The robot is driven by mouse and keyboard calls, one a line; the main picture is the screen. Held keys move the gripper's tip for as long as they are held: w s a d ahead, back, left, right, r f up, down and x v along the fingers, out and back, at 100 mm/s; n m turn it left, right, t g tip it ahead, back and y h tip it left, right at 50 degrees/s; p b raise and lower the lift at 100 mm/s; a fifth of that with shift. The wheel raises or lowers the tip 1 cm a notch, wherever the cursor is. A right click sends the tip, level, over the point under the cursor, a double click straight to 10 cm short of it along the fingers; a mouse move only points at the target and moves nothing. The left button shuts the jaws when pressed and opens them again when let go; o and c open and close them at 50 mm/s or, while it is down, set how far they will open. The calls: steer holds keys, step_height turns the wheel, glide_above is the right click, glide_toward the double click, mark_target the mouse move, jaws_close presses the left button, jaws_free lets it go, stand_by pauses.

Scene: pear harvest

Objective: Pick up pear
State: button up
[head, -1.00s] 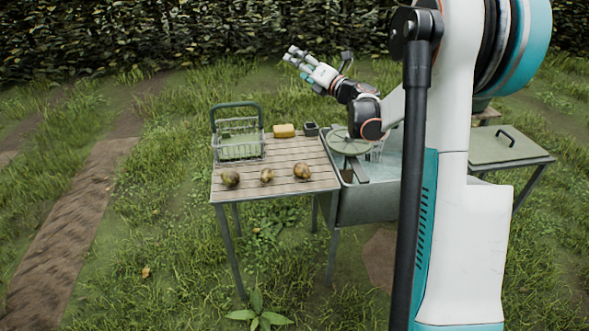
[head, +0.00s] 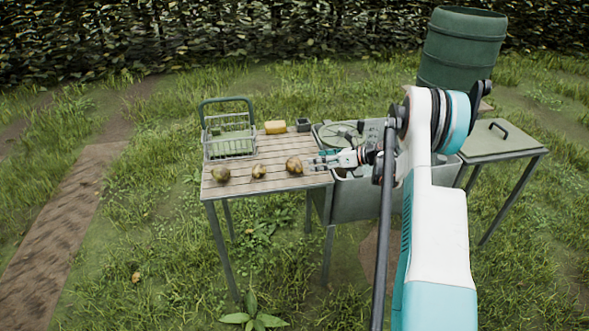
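Three brownish-green pears lie in a row along the front of a slatted wooden table (head: 240,189): a left pear (head: 221,174), a smaller middle pear (head: 259,171) and a right pear (head: 294,165). My gripper (head: 314,162) is low over the table's right edge, pointing left, just right of the right pear. Its fingers look spread, with nothing seen between them. Whether a fingertip touches the right pear is too small to tell.
A wire basket (head: 229,146) with a raised handle stands at the table's back left. A metal sink (head: 352,205) adjoins on the right, with a green barrel (head: 461,48) beyond.

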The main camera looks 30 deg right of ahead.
mark_target(299, 163)
steer(key=x, duration=0.3)
steer(key=shift+w+a+f+b, duration=0.1)
steer(key=shift+w+a+b, duration=0.1)
steer(key=shift+b, duration=0.15)
steer(key=b+x, duration=0.2)
steer(key=x, duration=0.3)
steer(key=shift+w+f, duration=0.15)
steer(key=shift+f, duration=0.05)
steer(key=shift+r, duration=0.1)
steer(key=c, duration=1.3)
